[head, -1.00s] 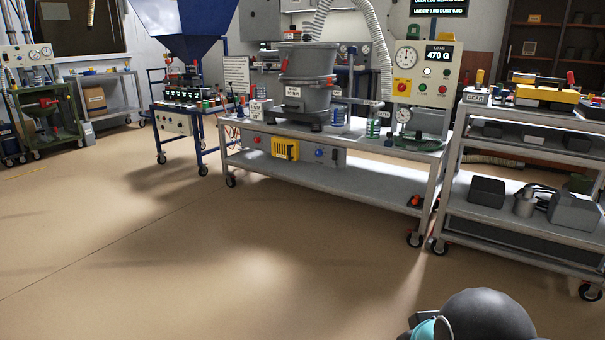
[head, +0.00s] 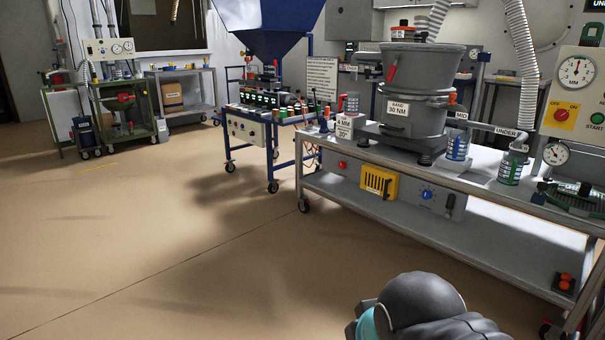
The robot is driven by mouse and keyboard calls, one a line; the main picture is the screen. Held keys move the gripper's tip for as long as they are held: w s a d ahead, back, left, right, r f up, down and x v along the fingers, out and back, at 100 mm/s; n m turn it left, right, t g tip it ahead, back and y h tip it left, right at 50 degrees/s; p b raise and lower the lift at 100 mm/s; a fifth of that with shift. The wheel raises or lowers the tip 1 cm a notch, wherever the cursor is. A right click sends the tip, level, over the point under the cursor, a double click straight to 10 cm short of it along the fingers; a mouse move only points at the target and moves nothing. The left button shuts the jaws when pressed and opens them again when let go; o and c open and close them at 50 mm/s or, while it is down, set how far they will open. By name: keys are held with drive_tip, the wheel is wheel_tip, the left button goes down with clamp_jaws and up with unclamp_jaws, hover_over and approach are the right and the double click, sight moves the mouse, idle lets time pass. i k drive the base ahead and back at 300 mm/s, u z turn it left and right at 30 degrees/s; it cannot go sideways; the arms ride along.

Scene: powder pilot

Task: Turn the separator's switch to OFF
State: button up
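The separator (head: 425,85) is a grey round machine with a label on its front, standing on a metal bench. A rotary switch (head: 561,115), a red knob on a yellow plate, is on the pale panel at the right edge. OFF and ON are printed on this plate; I cannot tell which way the knob points. A blue knob (head: 427,194) and a black lever-like part (head: 450,205) are on the bench's front panel. Part of my arm shows at the bottom right, well in front of the bench. My gripper's fingers are not in view.
The metal bench (head: 470,250) runs along the right, with a low shelf and castors. A blue-framed cart (head: 250,158) with a hopper stands left of it. Green and grey carts are farther left. The floor (head: 150,260) is clear at left and centre.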

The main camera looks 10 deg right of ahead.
sight(562, 115)
drive_tip(key=z, duration=0.35)
drive_tip(key=i, duration=1.75)
drive_tip(key=z, duration=0.65)
